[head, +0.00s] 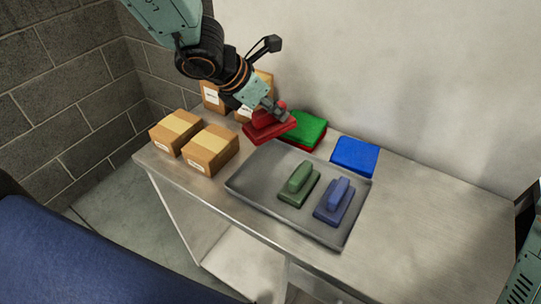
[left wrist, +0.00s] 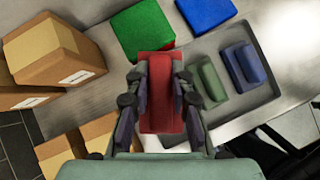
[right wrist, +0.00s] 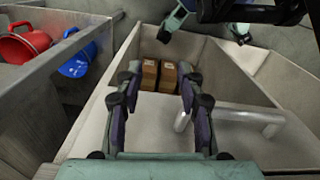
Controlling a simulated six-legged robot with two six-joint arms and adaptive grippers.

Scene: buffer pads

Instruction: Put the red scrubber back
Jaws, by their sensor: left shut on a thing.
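The red scrubber (head: 270,128) is in my left gripper (head: 276,110), which is shut on its handle. It is held above the table beside the green pad, near the tray's back-left edge; the left wrist view shows the red scrubber (left wrist: 161,95) between the fingers. The grey tray (head: 262,172) holds a green scrubber (head: 298,186) and a blue scrubber (head: 334,202), with bare room at its left. A green pad (head: 304,128) lies behind the tray with red showing beneath it. A blue pad (head: 355,155) lies to its right. My right gripper (right wrist: 158,95) is open and empty.
Several cardboard boxes (head: 210,150) stand on the table's left end. The table's right part (head: 430,215) is clear. A wall (head: 380,70) rises behind. The right wrist view shows red (right wrist: 22,45) and blue (right wrist: 77,60) containers and two brown boxes (right wrist: 158,75).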

